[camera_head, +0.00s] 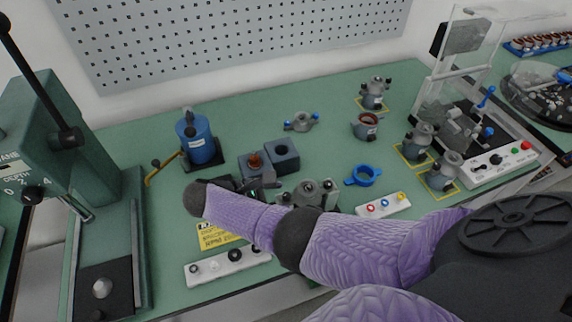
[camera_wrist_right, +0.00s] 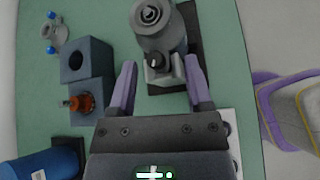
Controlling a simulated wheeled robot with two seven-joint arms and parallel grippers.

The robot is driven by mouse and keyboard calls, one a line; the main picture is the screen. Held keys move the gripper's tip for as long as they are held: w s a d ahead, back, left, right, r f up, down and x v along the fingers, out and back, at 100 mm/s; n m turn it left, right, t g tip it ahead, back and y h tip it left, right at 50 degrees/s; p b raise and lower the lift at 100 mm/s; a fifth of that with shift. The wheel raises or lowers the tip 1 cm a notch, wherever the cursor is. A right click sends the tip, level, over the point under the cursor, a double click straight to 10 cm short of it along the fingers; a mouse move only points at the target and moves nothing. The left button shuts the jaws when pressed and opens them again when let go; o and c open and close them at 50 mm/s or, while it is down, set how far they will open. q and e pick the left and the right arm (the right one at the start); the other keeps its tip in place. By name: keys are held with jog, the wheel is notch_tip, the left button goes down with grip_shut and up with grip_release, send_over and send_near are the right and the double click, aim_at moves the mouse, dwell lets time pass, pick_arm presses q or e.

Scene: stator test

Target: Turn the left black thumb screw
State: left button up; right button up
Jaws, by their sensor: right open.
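In the wrist view a black thumb screw (camera_wrist_right: 154,61) sits on a small light block at the near end of a grey round stator housing (camera_wrist_right: 155,22) on a dark base. My right gripper (camera_wrist_right: 160,62) is open, with one purple finger on each side of the thumb screw and visible gaps to it. In the head view the grey housing (camera_head: 311,188) stands behind my right forearm, and my right gripper (camera_head: 268,184) is at its left side. The thumb screw cannot be made out there. My left gripper is not in view.
Dark blocks (camera_head: 283,155), one holding a copper-coloured part (camera_head: 255,161), stand just behind the gripper. A blue cylinder (camera_head: 196,138) is to the left. A white button strip (camera_head: 228,262) lies in front. A blue ring (camera_head: 364,175) lies right.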

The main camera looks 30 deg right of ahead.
aim_at(285, 196)
jog(key=s+a+r+n+t+h, duration=0.1)
jog(key=s+a+n+t+h, duration=0.1)
jog(key=a+n+t, duration=0.35)
jog(key=shift+n+g, duration=0.55)
jog(key=x, duration=0.2)
jog(key=b+x, duration=0.1)
jog(key=x, duration=0.5)
jog(key=shift+w+f, duration=0.2)
jog(key=shift+w, duration=0.2)
jog(key=shift+d+b, duration=0.25)
jog(key=shift+b, duration=0.05)
jog(key=shift+c, duration=1.6)
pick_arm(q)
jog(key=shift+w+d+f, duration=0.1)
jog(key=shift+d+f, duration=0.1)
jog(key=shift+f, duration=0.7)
pick_arm(e)
grip_shut()
